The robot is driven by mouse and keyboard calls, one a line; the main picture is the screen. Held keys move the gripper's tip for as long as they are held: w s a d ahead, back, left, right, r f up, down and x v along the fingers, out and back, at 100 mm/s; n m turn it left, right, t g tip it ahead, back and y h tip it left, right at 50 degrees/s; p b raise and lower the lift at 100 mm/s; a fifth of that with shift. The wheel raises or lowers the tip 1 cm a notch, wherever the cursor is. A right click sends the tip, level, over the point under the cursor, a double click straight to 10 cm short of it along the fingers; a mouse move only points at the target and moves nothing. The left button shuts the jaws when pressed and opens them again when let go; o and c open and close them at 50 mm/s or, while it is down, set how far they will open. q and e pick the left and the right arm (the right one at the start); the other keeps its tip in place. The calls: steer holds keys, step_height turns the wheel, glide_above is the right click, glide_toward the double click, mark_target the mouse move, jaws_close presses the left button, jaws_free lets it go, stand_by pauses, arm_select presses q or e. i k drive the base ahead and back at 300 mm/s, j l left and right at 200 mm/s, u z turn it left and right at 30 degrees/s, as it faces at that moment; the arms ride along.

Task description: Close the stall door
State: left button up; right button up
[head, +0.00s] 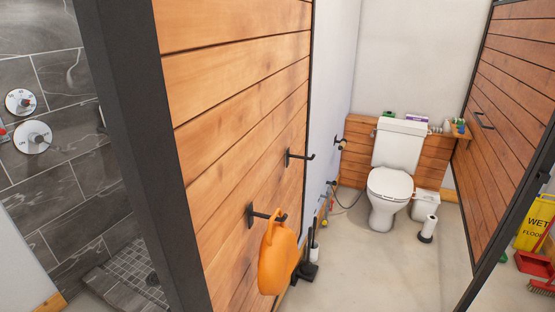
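The stall door (500,110) appears to be the wooden-plank panel in a black frame at the right of the head view. It stands open at an angle, leaving a wide gap to the panel on the left. A dark bar handle (483,120) is on the face toward the toilet. A dark fitting (544,178) shows on its near edge at the right border. Its top and part of its near side are cut off by the picture. Neither of my grippers is in view.
A wooden partition (240,110) with black hooks and a hanging orange item (278,258) stands close at left. The toilet (390,185), bin (427,204) and paper stand (428,229) are inside. A yellow wet-floor sign (537,222) and red dustpan (534,263) are right. The middle floor is clear.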

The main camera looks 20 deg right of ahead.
mark_target(206, 105)
steer(key=j+z, duration=0.35)
steer(key=j, duration=0.15)
steer(key=j+z, duration=0.65)
steer(key=j, duration=0.2)
steer(key=j+z, duration=0.3)
steer(key=j, duration=0.2)
steer(key=i, duration=0.05)
